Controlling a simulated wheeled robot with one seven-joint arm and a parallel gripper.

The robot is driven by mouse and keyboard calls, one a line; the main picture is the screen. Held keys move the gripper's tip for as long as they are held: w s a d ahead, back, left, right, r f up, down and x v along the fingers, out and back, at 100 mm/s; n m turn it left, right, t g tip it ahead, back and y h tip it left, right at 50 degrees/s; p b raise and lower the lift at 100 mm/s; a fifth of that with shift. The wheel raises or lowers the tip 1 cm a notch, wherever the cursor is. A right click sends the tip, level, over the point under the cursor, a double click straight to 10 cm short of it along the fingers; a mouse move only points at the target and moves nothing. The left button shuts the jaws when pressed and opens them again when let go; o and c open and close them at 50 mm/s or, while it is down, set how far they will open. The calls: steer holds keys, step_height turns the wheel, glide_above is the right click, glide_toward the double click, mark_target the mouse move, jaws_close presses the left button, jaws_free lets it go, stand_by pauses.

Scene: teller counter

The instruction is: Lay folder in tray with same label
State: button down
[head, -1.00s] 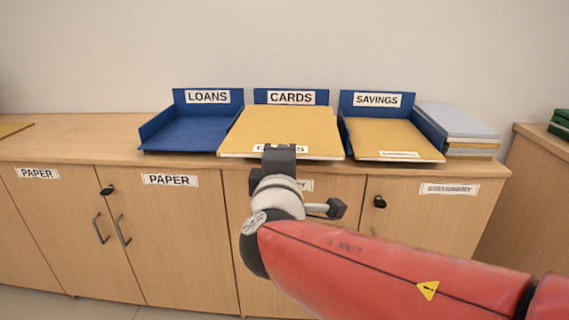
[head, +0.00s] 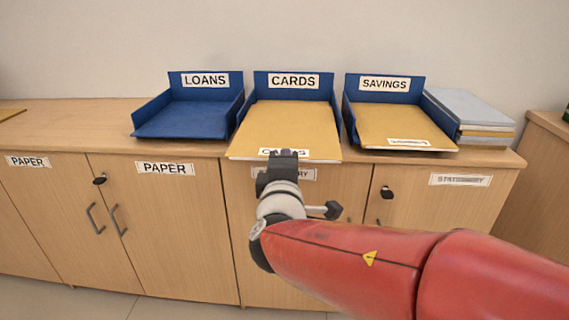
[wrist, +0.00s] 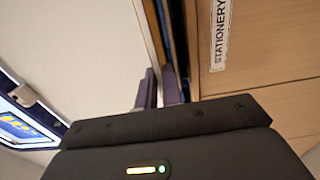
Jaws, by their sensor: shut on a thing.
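A tan folder (head: 288,125) lies in the blue CARDS tray (head: 293,92), between its side walls, with its front edge sticking out past the tray's front. The folder's white front label is partly hidden by my gripper; its visible letters fit CARDS. My gripper (head: 284,154) is shut on the folder's front edge. In the wrist view the fingers (wrist: 160,88) are close together, and the grip itself is hard to make out. The blue LOANS tray (head: 190,120) on the left is empty. The blue SAVINGS tray (head: 385,88) on the right holds another tan folder (head: 400,123).
The trays stand on a wooden counter (head: 100,125) against a plain wall. A stack of grey and tan folders (head: 472,108) lies right of the SAVINGS tray. Cupboard doors with handles and labels are below. The counter left of the LOANS tray is mostly clear.

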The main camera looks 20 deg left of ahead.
mark_target(288, 144)
steer(key=p+x, duration=0.2)
steer(key=x, duration=0.5)
steer(key=shift+d+f+p, duration=0.1)
steer(key=shift+d+p, duration=0.05)
steer(key=shift+p, duration=0.2)
steer(key=shift+w+f+b, duration=0.1)
steer(key=shift+f+b, duration=0.15)
steer(key=shift+b, duration=0.55)
steer(key=c, duration=1.5)
jaws_free()
